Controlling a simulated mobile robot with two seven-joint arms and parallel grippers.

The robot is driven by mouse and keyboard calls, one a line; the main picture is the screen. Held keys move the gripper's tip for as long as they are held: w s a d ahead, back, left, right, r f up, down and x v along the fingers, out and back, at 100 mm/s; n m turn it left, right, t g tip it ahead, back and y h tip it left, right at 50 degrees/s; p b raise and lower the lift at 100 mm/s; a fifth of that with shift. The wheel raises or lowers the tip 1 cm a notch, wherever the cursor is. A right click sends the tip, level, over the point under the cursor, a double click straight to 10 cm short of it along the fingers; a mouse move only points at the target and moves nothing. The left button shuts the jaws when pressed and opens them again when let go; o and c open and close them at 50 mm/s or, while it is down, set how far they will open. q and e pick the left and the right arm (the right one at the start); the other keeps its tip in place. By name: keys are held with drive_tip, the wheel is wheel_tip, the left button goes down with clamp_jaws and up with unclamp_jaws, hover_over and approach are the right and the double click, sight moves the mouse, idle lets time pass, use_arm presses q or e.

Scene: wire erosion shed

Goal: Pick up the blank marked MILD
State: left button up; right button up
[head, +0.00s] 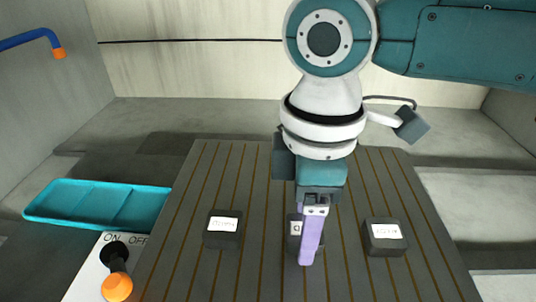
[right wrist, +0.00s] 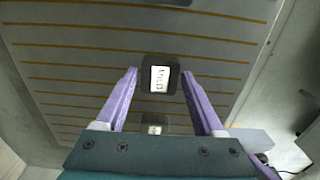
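The middle blank (head: 293,229) is a dark block with a white label on the slatted table, partly hidden behind my right gripper (head: 307,261) in the head view. In the right wrist view the blank (right wrist: 160,74) lies between the fingertip ends of my right gripper (right wrist: 160,73), and its turned label appears to read MILD. The purple fingers are apart, with a gap on each side of the blank. Two more labelled blanks stand at the left (head: 222,229) and right (head: 384,237); their labels are too small to read surely. My left gripper is out of view.
A turquoise tray (head: 98,204) lies left of the slatted table (head: 190,190). A switch panel marked ON and OFF with an orange-tipped lever (head: 117,287) is at the lower left. A blue pipe with an orange end (head: 40,36) sticks out from the left wall.

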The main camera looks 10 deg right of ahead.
clamp_jaws()
idle(0.3)
drive_tip(key=shift+r, duration=0.1)
